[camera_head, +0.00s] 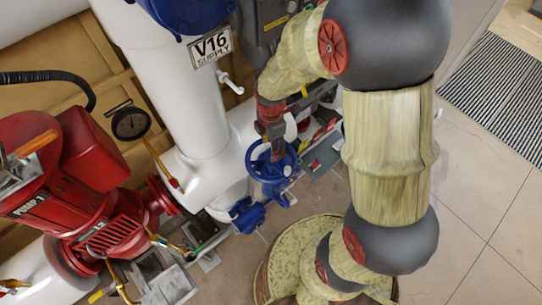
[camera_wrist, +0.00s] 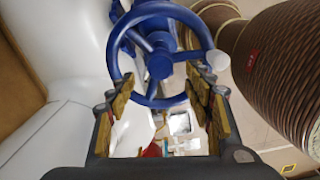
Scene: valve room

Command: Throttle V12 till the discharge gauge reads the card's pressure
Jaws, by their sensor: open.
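A blue handwheel (camera_head: 268,172) with spokes sits on a blue valve beside the white pipe, below my gripper (camera_head: 270,135). In the wrist view the same handwheel (camera_wrist: 160,62) fills the upper middle. There my gripper (camera_wrist: 162,98) is open, its padded fingers apart on either side of the wheel's near rim. I cannot tell whether they touch it. No V12 tag is readable, so I cannot confirm which valve this is. A round dark gauge (camera_head: 130,122) stands left of the white pipe. Its reading is too small to tell. I cannot make out a pressure card.
A tag reading V16 SUPPLY (camera_head: 211,46) hangs by the tall white pipe (camera_head: 185,95), under a large blue body (camera_head: 190,12). The red PUMP 1 (camera_head: 75,185) stands at left with thin brass lines. Open tiled floor (camera_head: 480,215) and a grating (camera_head: 500,85) lie at right.

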